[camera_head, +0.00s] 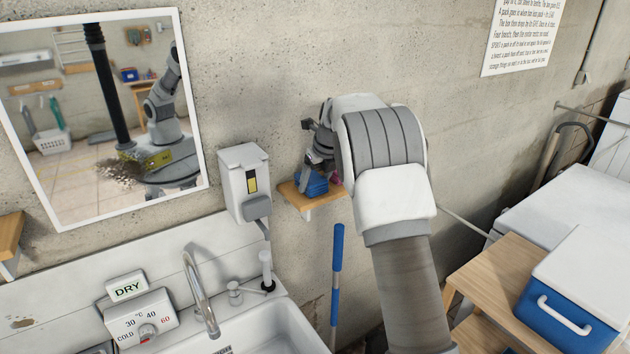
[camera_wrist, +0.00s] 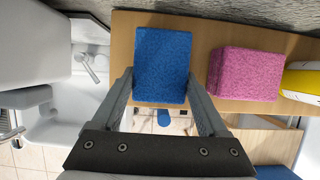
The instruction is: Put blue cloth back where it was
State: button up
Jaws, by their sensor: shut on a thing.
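The blue cloth (camera_head: 311,184) is a folded block at the small wooden wall shelf (camera_head: 299,204). In the wrist view the blue cloth (camera_wrist: 162,62) lies between the two fingers of my gripper (camera_wrist: 161,82), which are shut on its sides near the front end. The cloth is over the left part of the shelf board (camera_wrist: 122,48); I cannot tell whether it rests on it or is just above. In the head view my gripper (camera_head: 318,168) is partly hidden by my wrist.
A pink cloth (camera_wrist: 245,75) lies on the shelf right of the blue one, with a small gap. A yellow and white thing (camera_wrist: 302,82) is farther right. A white wall dispenser (camera_head: 244,182) is left of the shelf. A sink (camera_head: 262,333) and an upright blue-handled pole (camera_head: 337,248) are below.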

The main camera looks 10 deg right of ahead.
jog(key=o, duration=1.2)
jog(key=shift+o, duration=0.2)
jog(key=b+v, duration=0.1)
jog(key=v, duration=1.1)
jog(key=s+r+n, duration=0.5)
jog(key=s+n, duration=0.2)
jog(key=s, duration=0.3)
jog(key=s+a+f+n, duration=0.1)
jog(key=s+f+n, duration=0.2)
jog(key=s+n, duration=0.9)
jog(key=s+a+f+n+t+h, duration=0.1)
jog(key=s+f+n, duration=0.2)
jog(key=s+n, duration=0.9)
jog(key=s, duration=0.7)
jog(key=shift+s+f+n+t+h, duration=0.25)
jog(key=shift+f+n+t+h, duration=0.05)
jog(key=shift+f, duration=0.05)
